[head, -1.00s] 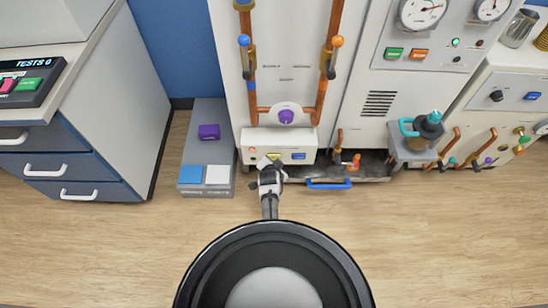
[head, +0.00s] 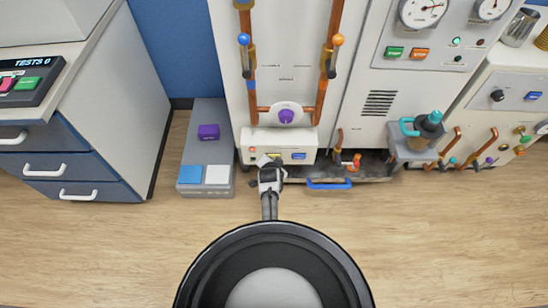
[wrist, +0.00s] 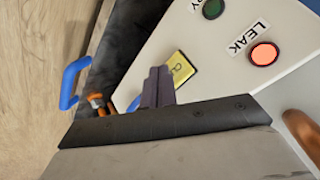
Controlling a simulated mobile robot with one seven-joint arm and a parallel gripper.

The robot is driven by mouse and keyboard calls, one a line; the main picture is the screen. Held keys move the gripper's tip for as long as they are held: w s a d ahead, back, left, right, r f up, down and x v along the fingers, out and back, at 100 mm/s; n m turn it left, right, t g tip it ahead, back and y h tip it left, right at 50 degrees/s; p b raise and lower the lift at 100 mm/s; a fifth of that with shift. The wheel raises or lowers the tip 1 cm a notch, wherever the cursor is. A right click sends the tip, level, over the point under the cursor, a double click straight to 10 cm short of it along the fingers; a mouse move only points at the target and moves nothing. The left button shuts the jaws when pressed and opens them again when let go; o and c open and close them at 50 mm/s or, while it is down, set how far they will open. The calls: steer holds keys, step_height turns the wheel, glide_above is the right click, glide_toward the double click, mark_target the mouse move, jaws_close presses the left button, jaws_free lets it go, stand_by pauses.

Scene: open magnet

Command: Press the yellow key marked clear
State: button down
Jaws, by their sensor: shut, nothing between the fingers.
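The yellow key (wrist: 181,68) shows in the wrist view on the sloping white face of a small box, with part of its lettering visible. My gripper (wrist: 159,72) is shut and empty, its fingertips right beside the key and covering part of it. I cannot tell whether they touch it. In the head view my gripper (head: 268,162) is at the front of the low white box (head: 280,138), and it hides most of the key there.
In the wrist view a lit orange-red lamp (wrist: 263,54) labelled LEAK and a dark green lamp (wrist: 213,8) are on the same face. A blue key (head: 299,156) sits to the right in the head view. A blue handle (head: 329,184) is low at the right. A grey plinth (head: 206,143) stands left.

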steer(key=shift+w+b, duration=0.3)
steer(key=shift+w, duration=0.15)
stand_by(0.3)
stand_by(0.3)
steer(key=shift+s+p, duration=0.55)
steer(key=shift+s, duration=0.3)
steer(key=s+p, duration=0.2)
steer(key=s, duration=0.3)
stand_by(0.9)
